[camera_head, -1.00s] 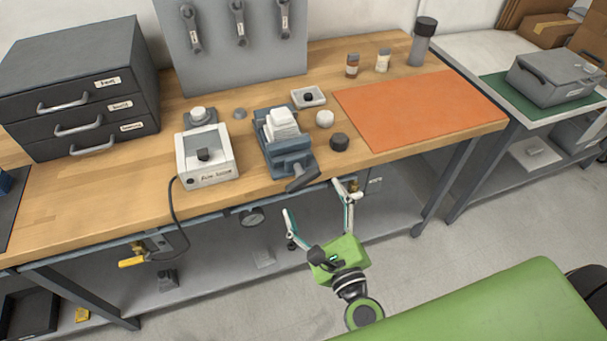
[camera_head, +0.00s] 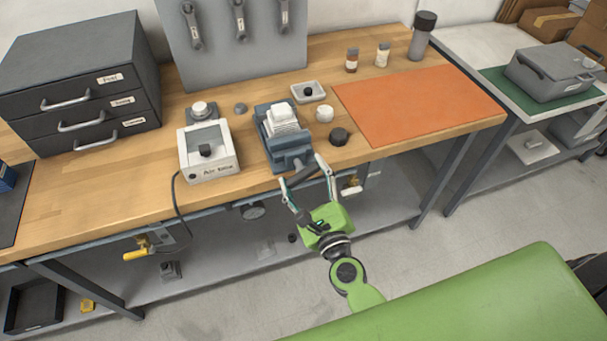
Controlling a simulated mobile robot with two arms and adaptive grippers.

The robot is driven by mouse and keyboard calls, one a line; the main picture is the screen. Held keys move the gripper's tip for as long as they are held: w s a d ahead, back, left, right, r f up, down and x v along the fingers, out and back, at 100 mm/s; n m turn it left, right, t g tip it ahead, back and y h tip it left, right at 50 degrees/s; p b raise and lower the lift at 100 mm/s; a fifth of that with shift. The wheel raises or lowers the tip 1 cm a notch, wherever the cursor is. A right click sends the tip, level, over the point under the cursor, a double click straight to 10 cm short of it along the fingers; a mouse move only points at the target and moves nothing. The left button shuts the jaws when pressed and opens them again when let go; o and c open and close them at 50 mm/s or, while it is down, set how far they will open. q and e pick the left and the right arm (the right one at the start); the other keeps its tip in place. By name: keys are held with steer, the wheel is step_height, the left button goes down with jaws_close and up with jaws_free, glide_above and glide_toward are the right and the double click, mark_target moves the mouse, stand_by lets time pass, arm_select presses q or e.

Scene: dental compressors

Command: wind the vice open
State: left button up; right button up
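The blue-grey vice (camera_head: 289,158) stands at the front edge of the wooden bench, with a white block (camera_head: 282,121) between its jaws. Its dark handle (camera_head: 304,175) sticks out at the front, over the bench edge. My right gripper (camera_head: 303,171) is at the handle, with one finger on each side of it. The fingers stand apart, and I see no clear grip on the handle; whether they touch it is too small to tell. My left gripper is out of view.
A white box with a dark switch (camera_head: 208,152) stands left of the vice. A dark round puck (camera_head: 339,137), a white cup (camera_head: 324,113) and a small tray (camera_head: 308,98) are close on its right. An orange mat (camera_head: 415,105) lies further right.

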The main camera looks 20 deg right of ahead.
steer(key=shift+r+n, duration=0.1)
steer(key=shift+n, duration=0.3)
